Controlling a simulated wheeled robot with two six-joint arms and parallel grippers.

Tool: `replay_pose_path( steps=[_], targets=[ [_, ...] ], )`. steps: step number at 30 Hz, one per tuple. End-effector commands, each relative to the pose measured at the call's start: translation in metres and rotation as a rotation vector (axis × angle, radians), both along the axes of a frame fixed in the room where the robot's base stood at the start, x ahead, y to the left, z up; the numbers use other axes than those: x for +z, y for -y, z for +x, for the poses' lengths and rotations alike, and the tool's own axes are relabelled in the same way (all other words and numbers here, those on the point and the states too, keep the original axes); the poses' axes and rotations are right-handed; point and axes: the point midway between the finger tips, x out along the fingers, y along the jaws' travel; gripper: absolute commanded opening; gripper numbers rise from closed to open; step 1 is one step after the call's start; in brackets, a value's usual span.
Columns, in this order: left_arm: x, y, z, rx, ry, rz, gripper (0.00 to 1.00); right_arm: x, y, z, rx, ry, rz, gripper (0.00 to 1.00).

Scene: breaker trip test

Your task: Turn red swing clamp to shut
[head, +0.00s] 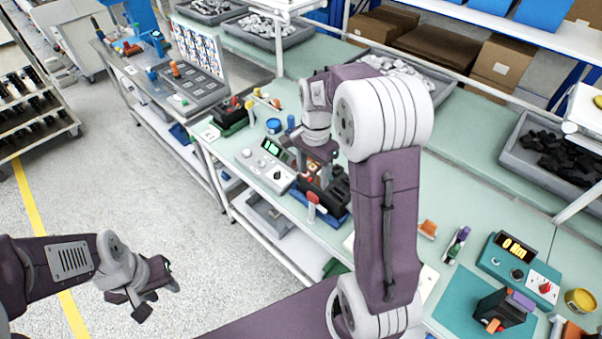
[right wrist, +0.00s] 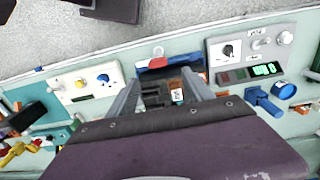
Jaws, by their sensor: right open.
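The red swing clamp (head: 312,198) shows in the head view at the front left corner of a blue-based fixture (head: 337,215) on the bench. In the right wrist view, a red part that looks like its handle (right wrist: 158,62) lies beyond the fingertips, at the fixture's edge. My right arm hides part of the fixture in the head view. My left gripper (head: 147,296) hangs over the floor, away from the bench; its jaw opening is unclear.
A teal tester (head: 518,267) and dark block (head: 500,308) stand at right. The floor before the bench is clear.

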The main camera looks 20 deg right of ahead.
Motion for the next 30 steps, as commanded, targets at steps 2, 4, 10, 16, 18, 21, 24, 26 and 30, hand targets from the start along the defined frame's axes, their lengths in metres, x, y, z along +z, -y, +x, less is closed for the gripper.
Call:
replay_pose_path(
  steps=[2,4,10,16,18,21,24,26,30],
  targets=[
    [-0.001,0.000,0.000,0.000,-0.001,0.000,0.36,0.000,0.001,0.000,-0.001,0.001,0.000,0.60],
    [-0.001,0.000,0.000,0.000,-0.001,0.000,0.36,-0.005,0.000,0.000,0.000,0.000,0.000,0.60],
    [0.001,0.000,0.000,0.000,-0.001,0.000,0.36,-0.041,0.000,-0.002,0.001,-0.005,0.001,0.60],
    [0.005,0.000,0.000,0.000,0.000,0.000,0.36,-0.078,0.000,-0.002,0.001,-0.001,0.001,0.60],
    [0.005,0.000,0.000,0.000,0.000,0.000,0.36,-0.085,0.000,-0.001,0.001,0.000,0.000,0.60],
    [0.005,0.000,0.000,0.000,0.000,0.000,0.36,-0.091,0.000,-0.001,0.002,0.001,-0.001,0.60],
    [0.005,0.000,0.000,0.000,0.000,0.000,0.36,-0.092,0.000,-0.001,0.002,0.003,0.000,0.60],
    [0.005,0.000,0.000,0.000,0.000,0.000,0.36,-0.092,0.000,-0.001,0.002,0.003,0.000,0.60],
    [0.005,0.000,0.000,0.000,0.000,0.000,0.36,-0.092,0.000,-0.001,0.002,0.003,0.000,0.41]
  ],
)
